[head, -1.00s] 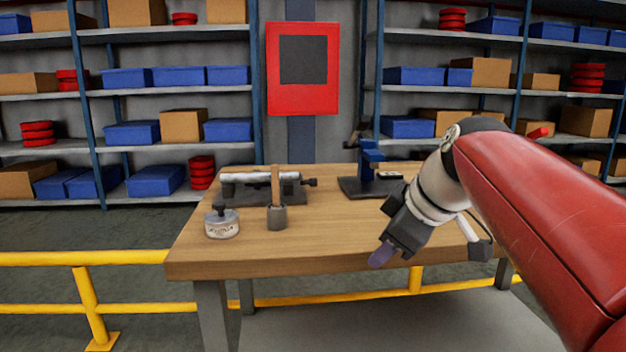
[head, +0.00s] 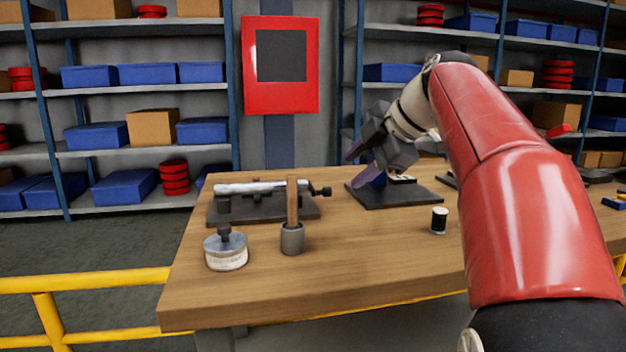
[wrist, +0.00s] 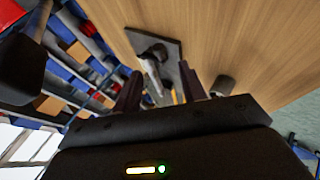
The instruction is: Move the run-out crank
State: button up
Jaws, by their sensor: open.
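A dark fixture (head: 228,210) holding a silvery bar (head: 250,186) lies on the table's back left. A dark knobbed handle (head: 321,191) at the bar's right end looks like the run-out crank. My gripper (head: 358,165) is open and empty, above the table at the back, to the right of that handle and apart from it. Its jaws point left and downward. In the wrist view a dark base plate (wrist: 172,51) with a dark part and a pale rod (wrist: 152,70) shows beyond the open jaws (wrist: 160,88); I cannot tell whether this is the crank's fixture.
A dark plate (head: 415,194) with a blue stand is partly hidden behind my gripper. A grey cup-shaped piece with a wooden handle (head: 292,238) stands before the fixture. A round lidded tin (head: 226,252) and small black cylinder (head: 439,221) stand on the table. The front middle is clear.

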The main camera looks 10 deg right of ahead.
aim_at(330, 189)
jog(key=x, duration=0.8)
jog(key=shift+r, duration=0.1)
jog(key=shift+w, duration=0.1)
